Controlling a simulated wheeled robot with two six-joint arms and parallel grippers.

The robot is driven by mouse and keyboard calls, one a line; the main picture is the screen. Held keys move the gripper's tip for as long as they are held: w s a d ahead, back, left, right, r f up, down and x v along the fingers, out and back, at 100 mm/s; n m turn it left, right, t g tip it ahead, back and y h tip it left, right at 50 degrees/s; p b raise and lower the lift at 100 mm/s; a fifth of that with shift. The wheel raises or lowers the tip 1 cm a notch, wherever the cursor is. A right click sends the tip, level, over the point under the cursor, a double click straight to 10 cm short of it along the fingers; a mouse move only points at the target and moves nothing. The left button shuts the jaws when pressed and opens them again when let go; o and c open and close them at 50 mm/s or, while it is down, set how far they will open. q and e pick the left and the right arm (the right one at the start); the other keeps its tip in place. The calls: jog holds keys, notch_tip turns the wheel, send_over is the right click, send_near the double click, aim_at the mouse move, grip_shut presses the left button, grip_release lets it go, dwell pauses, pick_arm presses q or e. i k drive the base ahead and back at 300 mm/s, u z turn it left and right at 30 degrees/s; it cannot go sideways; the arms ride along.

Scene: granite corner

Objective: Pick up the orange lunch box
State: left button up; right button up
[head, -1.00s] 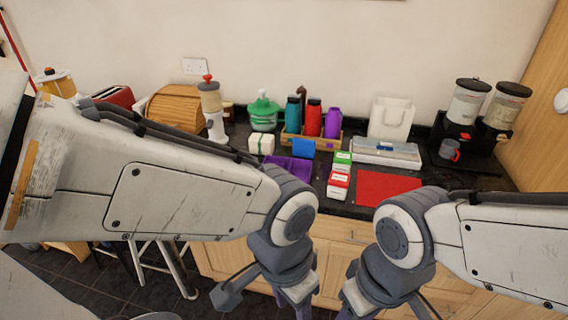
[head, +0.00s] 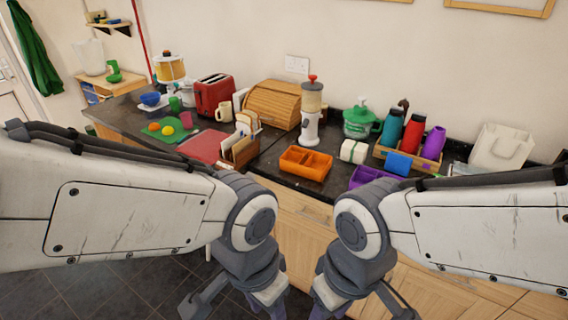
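The orange lunch box (head: 317,174) sits open on the dark countertop, near the front edge in the middle of the head view. Its inside is split into compartments and looks empty. My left gripper (head: 228,309) is low at the bottom of the view, in front of the cabinets and below the counter. My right gripper (head: 362,306) is beside it on the right, also low. Both are apart from the lunch box. The fingertips are cut off by the lower edge, so I cannot tell how far they are open.
A purple box (head: 366,177) and a white container (head: 354,151) stand right of the lunch box. A white dispenser with a red top (head: 311,118) and a wooden bread box (head: 273,103) stand behind it. A toast rack (head: 240,152) is on its left.

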aim_at(306, 163)
jog(key=u, duration=0.8)
jog(key=i, duration=0.65)
jog(key=u, duration=0.75)
jog(key=i, duration=0.65)
jog(key=z, duration=0.7)
jog(key=i, duration=0.65)
jog(key=z, duration=0.7)
